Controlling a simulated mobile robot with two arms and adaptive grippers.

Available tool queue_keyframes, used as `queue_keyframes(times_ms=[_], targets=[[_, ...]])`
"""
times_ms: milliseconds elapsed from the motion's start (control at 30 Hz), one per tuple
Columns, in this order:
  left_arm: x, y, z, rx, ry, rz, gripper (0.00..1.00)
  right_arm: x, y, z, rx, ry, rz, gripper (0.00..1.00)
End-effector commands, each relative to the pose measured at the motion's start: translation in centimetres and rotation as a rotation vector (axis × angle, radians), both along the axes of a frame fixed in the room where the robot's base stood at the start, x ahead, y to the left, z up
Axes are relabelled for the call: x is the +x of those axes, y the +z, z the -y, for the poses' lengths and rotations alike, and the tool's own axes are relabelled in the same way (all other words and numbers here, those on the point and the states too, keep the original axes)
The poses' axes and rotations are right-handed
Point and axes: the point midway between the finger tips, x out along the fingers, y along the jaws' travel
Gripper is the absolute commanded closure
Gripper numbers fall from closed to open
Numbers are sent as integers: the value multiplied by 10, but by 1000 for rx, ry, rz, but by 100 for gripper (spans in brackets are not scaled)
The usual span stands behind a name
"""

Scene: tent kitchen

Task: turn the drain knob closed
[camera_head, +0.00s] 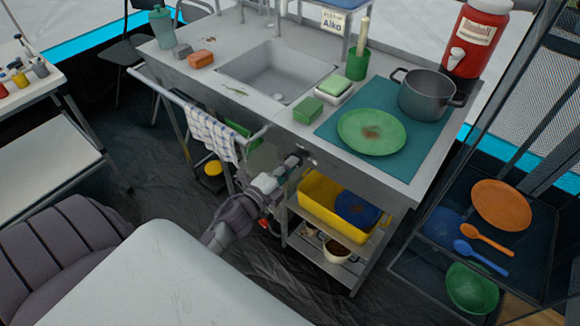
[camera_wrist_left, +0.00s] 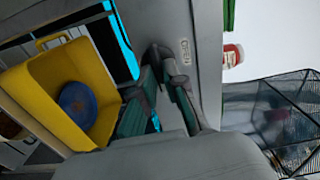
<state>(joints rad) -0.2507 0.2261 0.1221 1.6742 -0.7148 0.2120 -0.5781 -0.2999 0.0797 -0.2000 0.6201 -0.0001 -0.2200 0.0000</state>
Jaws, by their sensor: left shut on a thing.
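My left gripper (camera_head: 297,160) reaches the front panel of the sink counter (camera_head: 345,160), just below its front edge and right of the sink. In the left wrist view its two fingers (camera_wrist_left: 164,80) are shut around the small dark drain knob (camera_wrist_left: 156,52) on the grey panel. The fingertips cover much of the knob, so I cannot tell how far it is turned. A small label plate (camera_wrist_left: 185,52) with unreadable marks is beside it. My right gripper is not in view.
A yellow bin (camera_head: 322,196) with a blue dish stands on the shelf below, close to the right of my gripper. A towel (camera_head: 212,132) hangs on the rail to the left. A green plate (camera_head: 371,132) and a pot (camera_head: 428,93) are on the counter.

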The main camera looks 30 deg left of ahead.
Motion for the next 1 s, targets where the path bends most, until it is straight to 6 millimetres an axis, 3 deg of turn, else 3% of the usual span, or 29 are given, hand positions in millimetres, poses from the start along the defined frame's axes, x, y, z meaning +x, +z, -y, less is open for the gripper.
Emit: queue_keyframes(times_ms=[667,700,800,1000], targets=[[-1,-1,1,56,-1,2,100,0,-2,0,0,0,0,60],[-1,-2,1,56,-1,1,82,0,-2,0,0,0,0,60],[0,-1,1,55,-1,2,65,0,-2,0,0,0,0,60],[0,-1,0,54,-1,3,64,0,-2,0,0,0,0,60]])
